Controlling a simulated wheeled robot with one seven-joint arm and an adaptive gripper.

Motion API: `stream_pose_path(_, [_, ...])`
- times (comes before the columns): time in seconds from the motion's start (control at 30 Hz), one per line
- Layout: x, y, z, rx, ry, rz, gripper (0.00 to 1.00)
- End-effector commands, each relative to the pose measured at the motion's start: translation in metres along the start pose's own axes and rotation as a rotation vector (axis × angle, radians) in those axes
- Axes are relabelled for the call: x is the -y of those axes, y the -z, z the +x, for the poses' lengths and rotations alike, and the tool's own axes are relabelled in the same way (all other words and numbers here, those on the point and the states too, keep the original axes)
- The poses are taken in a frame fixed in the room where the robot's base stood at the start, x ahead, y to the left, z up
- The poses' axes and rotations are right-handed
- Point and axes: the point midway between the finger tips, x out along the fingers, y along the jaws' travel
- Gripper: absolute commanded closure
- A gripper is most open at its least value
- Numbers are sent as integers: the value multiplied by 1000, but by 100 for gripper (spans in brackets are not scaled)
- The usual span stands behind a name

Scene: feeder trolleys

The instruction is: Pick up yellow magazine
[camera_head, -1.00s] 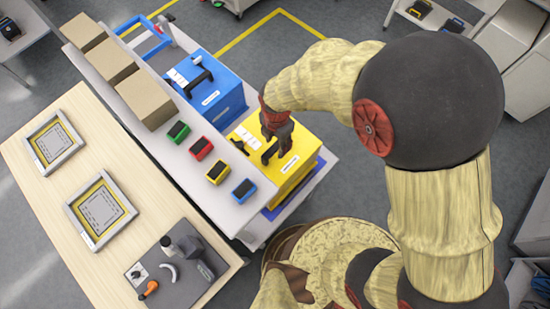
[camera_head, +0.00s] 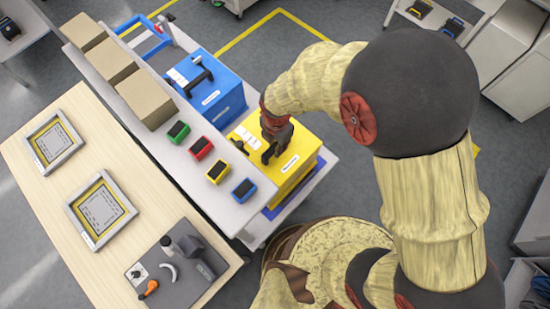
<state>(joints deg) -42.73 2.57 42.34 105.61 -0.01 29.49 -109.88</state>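The yellow magazine (camera_head: 299,165) is a yellow box with a black handle (camera_head: 268,156) and a white label on top. It stands on the lower shelf of the trolley, at the right end, next to the blue magazine (camera_head: 223,98). My gripper (camera_head: 275,140) is right over the yellow magazine's top, at the handle. It hides part of the handle and of the top. The fingers are small and dark here, so I cannot tell whether they are open or around the handle.
The trolley's upper shelf (camera_head: 160,130) carries cardboard boxes (camera_head: 146,98) and several small coloured bins. Floor (camera_head: 300,75) behind the magazines is clear.

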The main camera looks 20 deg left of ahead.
Motion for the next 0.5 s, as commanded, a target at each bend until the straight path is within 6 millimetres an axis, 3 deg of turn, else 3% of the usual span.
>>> stream_pose_path(0.17, [0, 0, 0, 0, -1, 0, 100])
stream_pose_path(0.5, [0, 0, 0, 0, -1, 0, 100])
